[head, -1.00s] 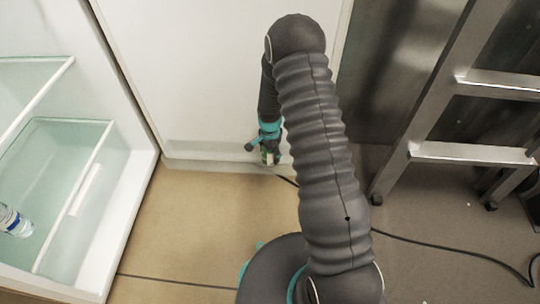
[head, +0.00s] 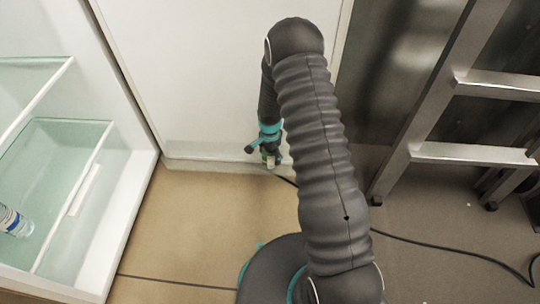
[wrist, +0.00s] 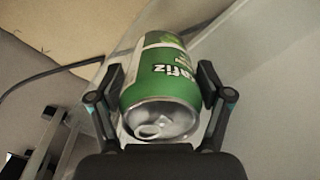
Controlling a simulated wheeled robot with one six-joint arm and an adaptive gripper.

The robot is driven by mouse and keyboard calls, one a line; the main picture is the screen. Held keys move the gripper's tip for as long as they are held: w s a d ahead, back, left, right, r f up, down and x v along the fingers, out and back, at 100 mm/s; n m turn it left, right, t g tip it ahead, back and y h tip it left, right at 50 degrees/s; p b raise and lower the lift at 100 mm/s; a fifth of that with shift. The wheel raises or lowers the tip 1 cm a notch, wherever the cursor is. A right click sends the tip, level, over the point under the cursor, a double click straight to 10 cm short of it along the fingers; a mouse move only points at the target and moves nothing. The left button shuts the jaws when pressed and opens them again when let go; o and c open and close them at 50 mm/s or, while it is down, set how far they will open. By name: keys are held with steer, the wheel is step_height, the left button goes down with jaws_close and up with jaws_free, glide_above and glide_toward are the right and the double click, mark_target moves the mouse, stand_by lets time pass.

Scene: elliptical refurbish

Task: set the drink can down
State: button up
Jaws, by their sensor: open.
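The drink can is green and white with a silver top. In the wrist view the drink can (wrist: 160,95) lies between the fingers of my gripper (wrist: 160,90), its lid with the pull tab toward the camera. My gripper is open, with a finger on each side of the can and narrow gaps showing. In the head view my gripper (head: 270,156) hangs low in front of the white panel, near the floor. The can (head: 270,164) shows there only as a small pale patch. What lies under the can is hidden.
A white open cabinet with glass shelves (head: 60,170) stands at left, holding a bottle (head: 14,222). A metal ladder (head: 470,152) stands at right. A black cable (head: 430,246) crosses the floor. The tan floor (head: 190,220) is clear between cabinet and my base.

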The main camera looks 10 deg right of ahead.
step_height(320, 180, up, 12)
steer(key=shift+f+p, duration=0.15)
steer(key=shift+p, duration=0.35)
steer(key=s+r+n+t, duration=0.1)
steer(key=s+r+n, duration=0.3)
steer(key=r, duration=0.8)
steer(key=s+r+n+t, duration=0.2)
steer(key=s+r, duration=0.4)
steer(key=r, duration=0.6)
steer(key=s+r+n+t, duration=0.1)
steer(key=s+r+n, duration=0.2)
steer(key=s, duration=0.7)
steer(key=s+r+n+t, duration=0.1)
steer(key=s+r+n, duration=0.2)
steer(key=s+r, duration=0.4)
steer(key=s, duration=0.3)
steer(key=shift+s+r+t, duration=0.2)
steer(key=shift+s+t, duration=0.05)
steer(key=shift+t, duration=0.05)
